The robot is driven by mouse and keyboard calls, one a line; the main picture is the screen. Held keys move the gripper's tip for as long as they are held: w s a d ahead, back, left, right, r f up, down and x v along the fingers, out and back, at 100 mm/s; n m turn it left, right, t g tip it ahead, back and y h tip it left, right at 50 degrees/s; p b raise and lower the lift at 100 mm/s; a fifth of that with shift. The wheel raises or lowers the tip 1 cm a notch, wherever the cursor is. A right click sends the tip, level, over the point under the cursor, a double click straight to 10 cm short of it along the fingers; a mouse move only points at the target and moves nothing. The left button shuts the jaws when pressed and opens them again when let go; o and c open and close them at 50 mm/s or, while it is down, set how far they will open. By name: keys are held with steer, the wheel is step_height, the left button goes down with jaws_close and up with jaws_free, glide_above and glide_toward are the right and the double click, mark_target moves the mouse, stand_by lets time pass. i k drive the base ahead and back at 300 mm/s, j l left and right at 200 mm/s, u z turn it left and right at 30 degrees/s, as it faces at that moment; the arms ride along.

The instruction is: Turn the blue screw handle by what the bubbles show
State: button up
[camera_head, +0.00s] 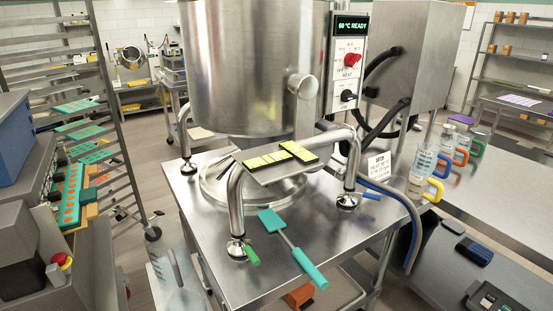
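A blue screw handle (371,196) sticks out to the right of the right levelling foot (347,200) under the steel kettle's frame. A green handle (252,256) is at the front foot (237,249). Two black levels with yellow vials, one on the left (265,160) and one on the right (298,151), lie on a small plate (285,172) in front of the kettle (250,70). The bubbles inside are too small to read. My gripper is not in view.
A teal spatula (292,250) lies on the steel table (330,235) between the feet. Hoses (405,210) run down close to the blue handle. Bottles with coloured handles (425,170) stand on the right bench. A trolley rack (100,110) stands left.

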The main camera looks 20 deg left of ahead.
mark_target(373, 196)
steer(key=i+z, duration=0.7)
